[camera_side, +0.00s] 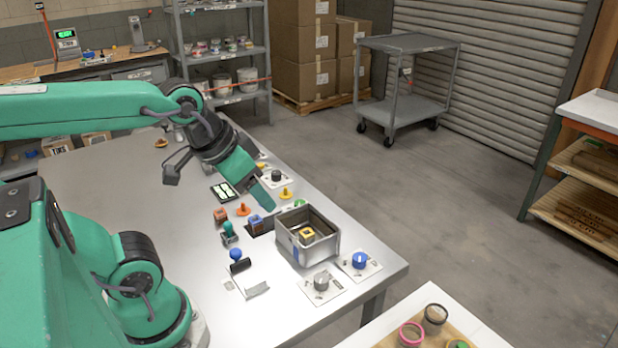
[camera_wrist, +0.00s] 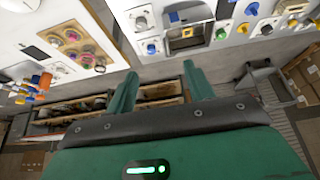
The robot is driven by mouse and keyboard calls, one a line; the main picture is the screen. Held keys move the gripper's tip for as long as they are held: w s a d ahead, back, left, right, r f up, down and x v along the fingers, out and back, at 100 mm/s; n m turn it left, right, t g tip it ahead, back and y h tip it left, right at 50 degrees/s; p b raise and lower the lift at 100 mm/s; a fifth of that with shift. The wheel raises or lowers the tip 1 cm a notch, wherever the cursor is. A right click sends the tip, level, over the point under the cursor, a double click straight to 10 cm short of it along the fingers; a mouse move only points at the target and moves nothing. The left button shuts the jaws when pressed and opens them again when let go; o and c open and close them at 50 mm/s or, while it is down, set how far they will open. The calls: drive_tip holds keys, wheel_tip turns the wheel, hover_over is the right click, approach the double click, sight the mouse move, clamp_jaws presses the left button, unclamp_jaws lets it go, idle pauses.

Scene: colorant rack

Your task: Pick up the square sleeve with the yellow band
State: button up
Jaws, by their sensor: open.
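A small square sleeve with a yellow band (camera_side: 307,235) sits inside an open grey metal box (camera_side: 318,251) on the table. In the wrist view a yellow spot, probably the sleeve (camera_wrist: 187,32), shows inside the box (camera_wrist: 187,44) at the top. My gripper (camera_side: 266,198) is above the table, up and to the left of the box in the side view, apart from it. In the wrist view its two green fingers (camera_wrist: 160,72) are spread with nothing between them.
An orange square piece (camera_side: 220,215), a blue square piece (camera_side: 256,221) and a blue-knobbed stamp (camera_side: 237,257) stand left of the box. A grey knob (camera_side: 321,281) and blue knob (camera_side: 359,260) stand in front and right. The table's left part (camera_side: 110,200) is clear.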

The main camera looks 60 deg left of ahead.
drive_tip(key=shift+w, duration=0.15)
drive_tip(key=g, duration=0.5)
hover_over(307, 237)
drive_tip(key=a, duration=0.1)
wheel_tip(307, 237, down, 15)
drive_tip(key=shift+w+a+f+g, duration=0.25)
drive_tip(key=shift+w+f+g, duration=0.05)
drive_tip(key=shift+w+f, duration=0.3)
drive_tip(key=shift+f, duration=1.25)
drive_tip(key=shift+f, duration=0.15)
